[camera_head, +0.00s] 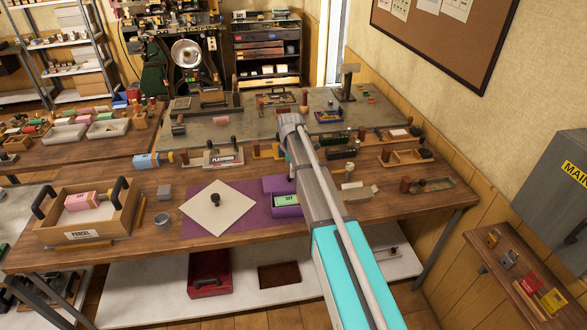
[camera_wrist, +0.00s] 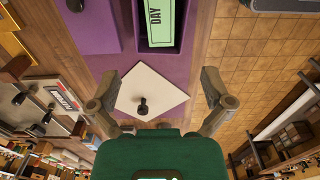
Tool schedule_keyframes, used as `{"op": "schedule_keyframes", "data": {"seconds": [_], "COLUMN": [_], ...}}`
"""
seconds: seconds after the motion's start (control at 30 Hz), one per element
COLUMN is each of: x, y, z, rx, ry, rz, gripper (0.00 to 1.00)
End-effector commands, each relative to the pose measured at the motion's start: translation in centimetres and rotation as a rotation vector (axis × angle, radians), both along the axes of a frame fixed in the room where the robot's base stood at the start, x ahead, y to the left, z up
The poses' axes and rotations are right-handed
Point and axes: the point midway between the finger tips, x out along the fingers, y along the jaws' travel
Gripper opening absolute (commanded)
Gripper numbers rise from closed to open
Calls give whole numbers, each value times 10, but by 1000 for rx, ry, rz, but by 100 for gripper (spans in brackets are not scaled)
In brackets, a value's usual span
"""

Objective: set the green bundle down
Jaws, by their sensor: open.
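The green bundle, a flat green block marked DAY (camera_wrist: 160,22), lies in an open purple box (camera_wrist: 184,38) at the top of the wrist view. In the head view it shows as a small green patch (camera_head: 285,200) in the purple box (camera_head: 287,211), just left of my arm. My gripper (camera_wrist: 158,80) is open and empty, its fingers spread wide. Between them in the wrist view shows a white square plate (camera_wrist: 165,88) with a black knob (camera_wrist: 143,106). The gripper and bundle are apart. My gripper's fingers cannot be made out in the head view.
The plate lies on a purple mat (camera_head: 250,223). The bench front edge is close.

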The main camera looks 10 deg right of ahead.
Motion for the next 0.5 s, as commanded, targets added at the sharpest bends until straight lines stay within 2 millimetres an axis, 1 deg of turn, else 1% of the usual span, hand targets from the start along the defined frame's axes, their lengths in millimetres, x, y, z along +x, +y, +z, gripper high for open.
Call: {"op": "schedule_keyframes", "data": {"seconds": [0.27, 0.37, 0.47, 0.5], "x": [-3, -12, -27, -36], "y": [0, -1, -1, -2], "z": [0, 0, 0, 0], "rx": [0, 0, 0, 0], "ry": [0, 0, 0, 0], "rz": [-11, -47, -118, -157], "gripper": [100, 100, 100, 100]}}
